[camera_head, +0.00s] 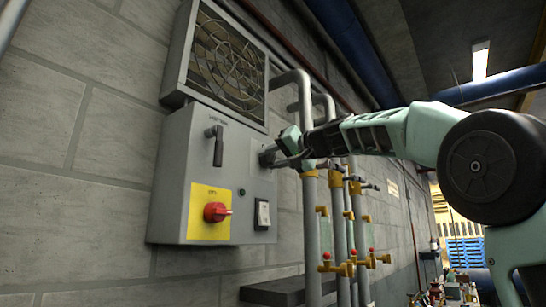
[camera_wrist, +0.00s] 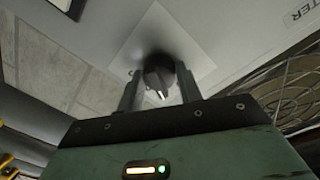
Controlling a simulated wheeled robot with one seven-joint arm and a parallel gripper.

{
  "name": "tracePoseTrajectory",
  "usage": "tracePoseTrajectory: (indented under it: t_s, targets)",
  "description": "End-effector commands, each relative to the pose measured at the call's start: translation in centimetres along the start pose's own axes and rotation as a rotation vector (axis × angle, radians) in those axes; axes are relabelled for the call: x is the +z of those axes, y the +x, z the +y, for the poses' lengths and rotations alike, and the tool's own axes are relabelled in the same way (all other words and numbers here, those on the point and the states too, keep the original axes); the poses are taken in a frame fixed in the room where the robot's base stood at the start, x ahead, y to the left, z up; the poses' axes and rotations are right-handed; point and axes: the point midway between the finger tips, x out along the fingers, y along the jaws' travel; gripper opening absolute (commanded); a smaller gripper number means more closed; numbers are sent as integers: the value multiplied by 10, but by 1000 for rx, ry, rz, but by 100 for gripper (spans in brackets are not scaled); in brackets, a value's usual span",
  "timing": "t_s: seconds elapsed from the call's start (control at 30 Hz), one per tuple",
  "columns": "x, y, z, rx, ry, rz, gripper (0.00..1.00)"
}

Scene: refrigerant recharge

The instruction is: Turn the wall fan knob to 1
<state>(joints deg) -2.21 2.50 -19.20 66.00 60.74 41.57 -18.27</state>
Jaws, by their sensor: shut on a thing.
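The fan knob (camera_wrist: 158,76) is a dark round knob with a pale pointer mark, set on a light square plate on the grey control box. In the wrist view my gripper (camera_wrist: 160,92) has one finger on each side of it and is shut on it. In the head view my gripper (camera_head: 270,158) reaches the right part of the box front from the right, and it largely hides the knob. The wall fan (camera_head: 226,62) sits behind a wire guard above the box (camera_head: 172,185). The scale around the knob is not readable.
Grey vertical pipes (camera_head: 311,225) with brass valves stand close by on the right, below my arm.

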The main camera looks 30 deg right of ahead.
Motion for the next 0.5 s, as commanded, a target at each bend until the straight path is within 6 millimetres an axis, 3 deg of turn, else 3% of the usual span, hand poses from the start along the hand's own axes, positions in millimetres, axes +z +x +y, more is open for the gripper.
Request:
tracePoseTrajectory:
  t_s: [0.5]
  targets:
    - [-1,0,1,4,225,-17,12]
